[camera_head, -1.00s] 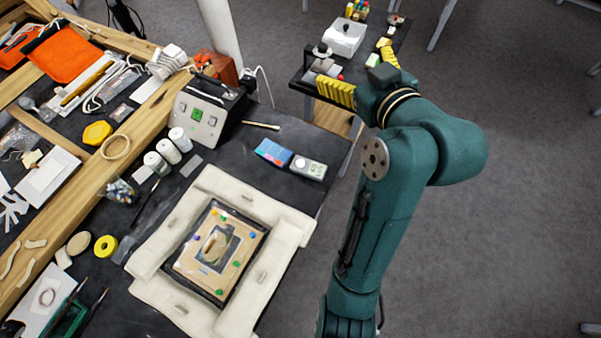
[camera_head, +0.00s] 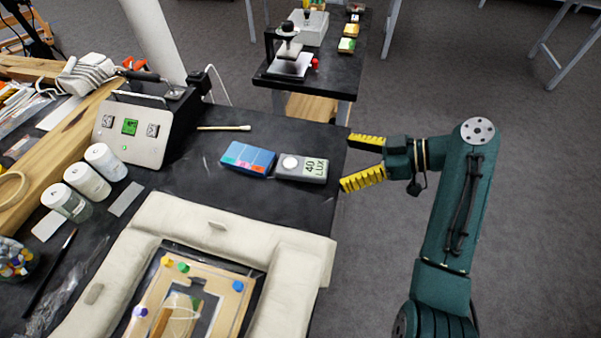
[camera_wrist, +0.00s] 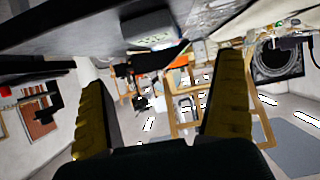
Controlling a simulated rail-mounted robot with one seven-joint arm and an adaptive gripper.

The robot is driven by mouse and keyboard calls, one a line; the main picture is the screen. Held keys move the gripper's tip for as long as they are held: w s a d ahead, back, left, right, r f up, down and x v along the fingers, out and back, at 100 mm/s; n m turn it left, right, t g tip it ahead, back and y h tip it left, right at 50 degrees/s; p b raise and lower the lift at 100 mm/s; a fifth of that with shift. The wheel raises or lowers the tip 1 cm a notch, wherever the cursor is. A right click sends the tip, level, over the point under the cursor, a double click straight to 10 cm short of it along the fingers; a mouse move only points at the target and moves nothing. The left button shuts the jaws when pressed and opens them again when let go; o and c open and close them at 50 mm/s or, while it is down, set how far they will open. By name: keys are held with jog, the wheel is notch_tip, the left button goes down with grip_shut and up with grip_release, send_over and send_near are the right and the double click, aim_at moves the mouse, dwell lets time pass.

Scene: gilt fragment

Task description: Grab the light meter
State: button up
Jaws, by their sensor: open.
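The light meter (camera_head: 301,168) is a small grey device with a round white dome and a green display reading "40 LUX". It lies on the dark table near its right edge. In the head view my gripper (camera_head: 354,160) is just right of it, past the table edge, with two yellow ribbed fingers pointing left toward it. The fingers are open and empty, apart from the meter as far as I can see.
A blue box with coloured patches (camera_head: 247,159) lies close left of the meter. A cream padded frame (camera_head: 215,235) holding a framed piece is in front. A metal control box (camera_head: 135,130) and a cotton swab (camera_head: 224,128) are behind. A second black table (camera_head: 335,75) stands at the back.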

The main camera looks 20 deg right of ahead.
aim_at(304, 166)
jog(key=b+x, duration=0.1)
jog(key=x, duration=0.5)
jog(key=shift+a+f, duration=0.1)
jog(key=b+x, duration=0.2)
jog(key=x, duration=0.3)
jog(key=shift+f+b, duration=0.15)
jog(key=shift+b, duration=0.25)
jog(key=shift+w, duration=0.15)
jog(key=shift+c, duration=0.2)
